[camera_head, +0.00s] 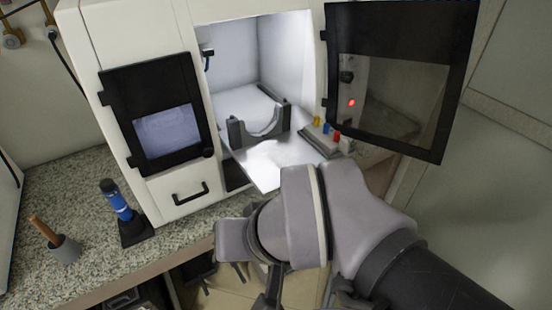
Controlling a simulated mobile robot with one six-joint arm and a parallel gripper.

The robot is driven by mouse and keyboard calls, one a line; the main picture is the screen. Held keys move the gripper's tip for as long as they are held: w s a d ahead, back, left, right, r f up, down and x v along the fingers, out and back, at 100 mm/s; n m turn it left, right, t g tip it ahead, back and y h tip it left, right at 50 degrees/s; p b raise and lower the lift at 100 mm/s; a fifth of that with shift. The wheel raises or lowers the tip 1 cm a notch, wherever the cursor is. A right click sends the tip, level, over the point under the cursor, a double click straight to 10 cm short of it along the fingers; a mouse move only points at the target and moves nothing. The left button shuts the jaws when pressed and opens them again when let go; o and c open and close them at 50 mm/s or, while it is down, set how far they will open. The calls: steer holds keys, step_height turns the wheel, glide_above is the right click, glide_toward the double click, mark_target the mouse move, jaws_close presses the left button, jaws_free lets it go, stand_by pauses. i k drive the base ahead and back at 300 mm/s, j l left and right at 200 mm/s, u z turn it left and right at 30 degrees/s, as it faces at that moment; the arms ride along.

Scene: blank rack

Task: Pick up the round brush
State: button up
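No thing shows plainly as a round brush. A blue tool with a black top (115,199) stands tilted in a black stand (136,231) on the counter at left. A wooden handle (43,229) rises from a grey cup (65,250) further left, and what is inside the cup is hidden. Either could be the brush; I cannot tell which. My arm comes in from the lower right, in front of the machine. My gripper (272,290) shows only partly as dark parts at the bottom edge, below the wrist. Its fingertips are not clear, and it is apart from both tools.
A white machine (172,185) stands on the speckled counter (62,190). Its right door (440,90) is open and its left door (110,95) is shut. A cradle (236,134) sits inside, with a tray sticking out. Small coloured pieces (326,128) sit beside it.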

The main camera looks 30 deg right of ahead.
mark_target(44, 229)
steer(key=i+j+u, duration=0.2)
steer(key=j+u, duration=0.2)
steer(key=i+j+u, duration=0.2)
steer(key=j+u, duration=0.15)
steer(key=i+j+u, duration=0.4)
steer(key=k+l, duration=0.1)
